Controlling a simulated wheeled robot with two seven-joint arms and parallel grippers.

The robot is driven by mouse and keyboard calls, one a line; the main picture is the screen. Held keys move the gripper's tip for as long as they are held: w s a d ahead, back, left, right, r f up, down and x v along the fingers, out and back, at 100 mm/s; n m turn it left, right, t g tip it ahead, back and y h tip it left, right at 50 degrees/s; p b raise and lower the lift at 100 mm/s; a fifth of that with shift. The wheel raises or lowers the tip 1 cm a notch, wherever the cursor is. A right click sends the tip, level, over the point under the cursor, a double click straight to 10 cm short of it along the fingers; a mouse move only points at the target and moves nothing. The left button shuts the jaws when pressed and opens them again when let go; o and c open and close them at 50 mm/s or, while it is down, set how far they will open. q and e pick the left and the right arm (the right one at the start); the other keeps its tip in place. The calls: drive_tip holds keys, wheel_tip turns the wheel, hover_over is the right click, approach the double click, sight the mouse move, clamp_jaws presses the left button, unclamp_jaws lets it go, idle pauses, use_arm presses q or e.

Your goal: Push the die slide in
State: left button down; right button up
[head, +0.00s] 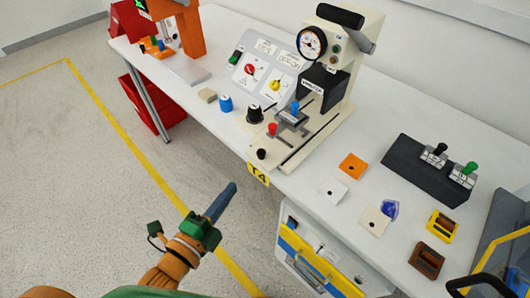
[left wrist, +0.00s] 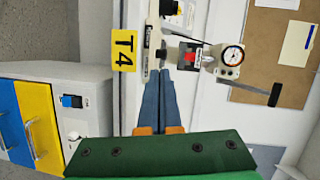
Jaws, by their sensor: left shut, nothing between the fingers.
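The press (head: 325,55) stands on the white bench, with a pressure gauge on its head. Its cream base carries the grey die slide (head: 291,122), with a red knob and a blue piece by it. A black knob (head: 261,154) sits at the base's front end. My left gripper (head: 230,188) is shut and empty, its blue fingers together, in front of the bench and below the yellow T4 tag (head: 258,174). In the left wrist view the closed fingers (left wrist: 160,75) point toward the base's front end, and the press head (left wrist: 228,60) shows beyond. My right gripper is out of sight.
A sloped control panel (head: 262,68) stands left of the press. A blue cap (head: 225,103) and a black dial knob (head: 255,114) are near its front. Several small plates and a dark switch box (head: 428,168) are to the right. A drawer cabinet (head: 310,255) stands below the bench.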

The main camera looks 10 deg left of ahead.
use_arm(q)
drive_tip(key=m+t+h, duration=0.1)
drive_tip(key=m, duration=0.1)
approach(271, 131)
drive_tip(key=p+x, duration=0.1)
drive_tip(key=x, duration=0.5)
drive_tip(key=shift+w+p, duration=0.1)
drive_tip(key=shift+p, duration=0.3)
drive_tip(key=shift+w+d, duration=0.1)
drive_tip(key=shift+w, duration=0.2)
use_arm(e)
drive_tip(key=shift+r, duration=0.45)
